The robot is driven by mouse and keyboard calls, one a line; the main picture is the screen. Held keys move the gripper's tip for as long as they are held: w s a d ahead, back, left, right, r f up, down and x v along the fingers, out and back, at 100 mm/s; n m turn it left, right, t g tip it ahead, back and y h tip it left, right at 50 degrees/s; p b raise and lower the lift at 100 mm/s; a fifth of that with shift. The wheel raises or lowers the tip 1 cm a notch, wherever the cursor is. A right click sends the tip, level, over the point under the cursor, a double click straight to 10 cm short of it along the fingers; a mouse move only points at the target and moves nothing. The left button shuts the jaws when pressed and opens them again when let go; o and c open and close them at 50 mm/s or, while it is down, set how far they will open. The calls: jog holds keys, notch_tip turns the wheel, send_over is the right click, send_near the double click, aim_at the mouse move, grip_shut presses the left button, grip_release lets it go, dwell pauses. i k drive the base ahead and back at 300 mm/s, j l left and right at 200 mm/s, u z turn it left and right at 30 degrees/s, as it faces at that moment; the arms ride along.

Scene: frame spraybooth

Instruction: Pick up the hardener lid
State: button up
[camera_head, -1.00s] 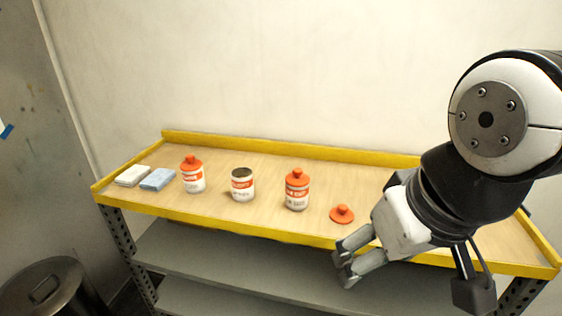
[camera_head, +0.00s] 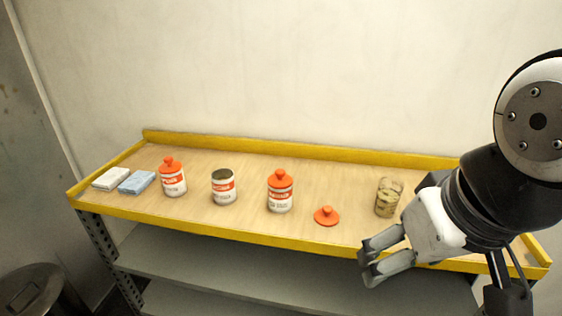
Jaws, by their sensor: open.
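An orange lid (camera_head: 326,216) with a round knob lies flat on the wooden shelf top (camera_head: 300,225), knob up. Just left of it stands a white and orange can (camera_head: 280,192) with an orange lid on. Further left is an open can (camera_head: 223,187) with no lid on it, and then another can (camera_head: 173,178) with an orange lid. The label text is too small to read. My gripper (camera_head: 365,268) is open and empty. It is in front of the shelf's front edge, to the right of and nearer than the loose lid, not touching it.
A glass jar (camera_head: 388,198) with something inside stands right of the lid, close to my arm. A white pad (camera_head: 111,179) and a blue pad (camera_head: 137,182) lie at the left end. A raised yellow rim (camera_head: 220,230) borders the shelf. A dark bin (camera_head: 40,295) stands lower left.

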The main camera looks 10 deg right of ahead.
aim_at(325, 216)
jog(key=i+j+z, duration=0.2)
jog(key=j, duration=0.15)
jog(key=i+j+z, duration=0.25)
jog(key=j, duration=0.15)
jog(key=j+z, duration=0.2)
jog(key=j, duration=0.15)
jog(key=i, duration=0.05)
